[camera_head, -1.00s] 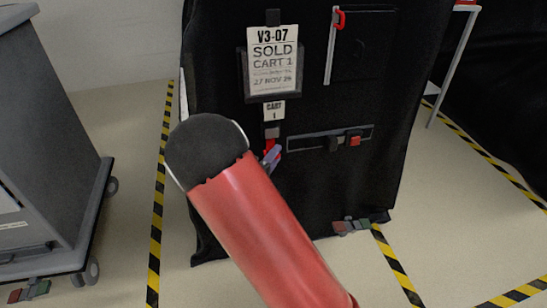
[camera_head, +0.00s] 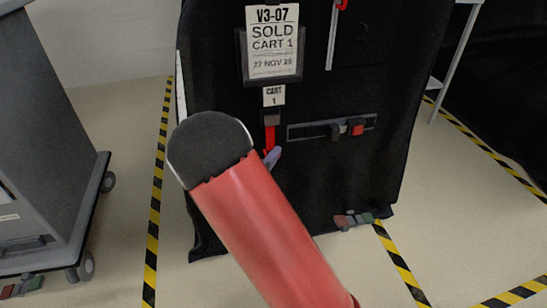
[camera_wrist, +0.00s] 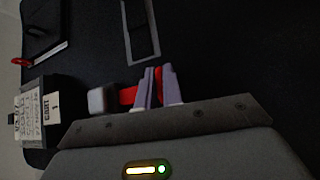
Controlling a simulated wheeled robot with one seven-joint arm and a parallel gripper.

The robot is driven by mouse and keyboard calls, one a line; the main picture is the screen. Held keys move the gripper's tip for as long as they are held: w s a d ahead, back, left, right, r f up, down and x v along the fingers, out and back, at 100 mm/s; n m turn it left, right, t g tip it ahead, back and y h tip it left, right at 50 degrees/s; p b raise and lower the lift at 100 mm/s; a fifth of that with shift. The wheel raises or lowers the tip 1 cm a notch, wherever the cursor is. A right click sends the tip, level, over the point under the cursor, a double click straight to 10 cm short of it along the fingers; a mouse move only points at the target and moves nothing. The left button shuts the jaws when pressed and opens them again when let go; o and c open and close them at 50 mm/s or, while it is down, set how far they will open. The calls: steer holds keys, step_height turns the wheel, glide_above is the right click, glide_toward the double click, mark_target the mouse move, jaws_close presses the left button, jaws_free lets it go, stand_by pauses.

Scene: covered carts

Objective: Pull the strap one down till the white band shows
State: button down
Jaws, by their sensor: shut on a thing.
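The red strap (camera_head: 270,137) hangs from a dark buckle (camera_head: 271,118) below the "CART 1" tag (camera_head: 274,96) on the black cart cover. My gripper (camera_head: 272,157) is shut on the lower part of the strap, mostly hidden behind my red arm. In the wrist view, the pale purple fingers of my gripper (camera_wrist: 160,88) close on the red strap (camera_wrist: 127,96). The grey buckle (camera_wrist: 98,101) lies to their left, with red between it and the fingers. A small pale patch shows by the fingers; I cannot tell whether it is a white band.
A black cover (camera_head: 340,190) drapes the cart, with a "SOLD CART 1" sign (camera_head: 273,42) and a horizontal rail with a red-ended slider (camera_head: 356,128). A grey cart (camera_head: 50,150) stands at left. Striped floor tape (camera_head: 156,190) runs between them over clear floor.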

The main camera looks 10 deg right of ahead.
step_height(320, 180, down, 7)
steer(key=b, duration=0.6)
steer(key=shift+f, duration=0.15)
steer(key=c, duration=1.5)
jaws_free()
steer(key=v, duration=0.7)
steer(key=shift+s+a, duration=0.25)
steer(key=shift+s, duration=0.1)
